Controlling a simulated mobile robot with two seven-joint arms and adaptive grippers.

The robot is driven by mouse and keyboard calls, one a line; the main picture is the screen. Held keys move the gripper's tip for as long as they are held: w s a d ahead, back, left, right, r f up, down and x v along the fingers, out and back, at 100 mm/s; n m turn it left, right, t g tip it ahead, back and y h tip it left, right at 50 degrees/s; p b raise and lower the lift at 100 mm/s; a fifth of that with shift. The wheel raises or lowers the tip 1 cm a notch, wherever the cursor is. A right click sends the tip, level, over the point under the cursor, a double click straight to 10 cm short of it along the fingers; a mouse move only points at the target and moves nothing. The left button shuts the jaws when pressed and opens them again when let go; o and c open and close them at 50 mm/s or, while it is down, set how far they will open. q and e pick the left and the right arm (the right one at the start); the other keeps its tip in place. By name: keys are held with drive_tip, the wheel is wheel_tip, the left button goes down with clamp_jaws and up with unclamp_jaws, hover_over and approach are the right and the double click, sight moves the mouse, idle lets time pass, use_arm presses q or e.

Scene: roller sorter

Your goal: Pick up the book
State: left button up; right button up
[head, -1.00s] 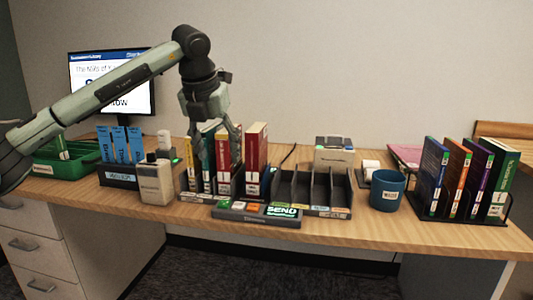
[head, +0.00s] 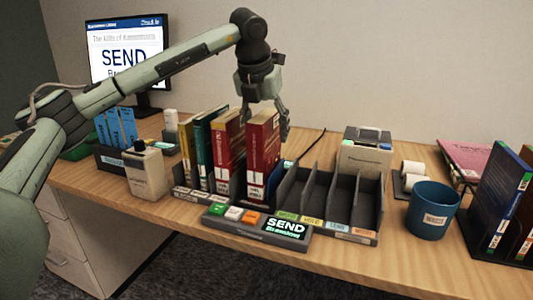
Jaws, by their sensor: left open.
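My left gripper (head: 265,122) points down at the top of the right-end red book. Its fingers are open and apart, one to each side of that book's top. I cannot tell whether they touch it. It holds nothing that I can see. My right gripper is not in view.
Empty dark slots (head: 330,205) stand right of the books, behind a control panel (head: 258,229) with a SEND display. A blue cup (head: 432,210), a beige printer-like box (head: 366,157) and more books (head: 497,195) are further right. A monitor (head: 128,62) is behind.

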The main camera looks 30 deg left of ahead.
use_arm(q)
drive_tip(key=x, duration=0.4)
drive_tip(key=shift+a+f, duration=0.3)
drive_tip(key=shift+a, duration=0.05)
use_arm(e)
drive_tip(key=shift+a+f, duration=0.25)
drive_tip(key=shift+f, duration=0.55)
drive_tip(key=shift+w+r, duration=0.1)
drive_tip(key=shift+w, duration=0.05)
use_arm(q)
drive_tip(key=shift+f, duration=0.25)
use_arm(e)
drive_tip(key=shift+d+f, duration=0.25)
use_arm(q)
clamp_jaws()
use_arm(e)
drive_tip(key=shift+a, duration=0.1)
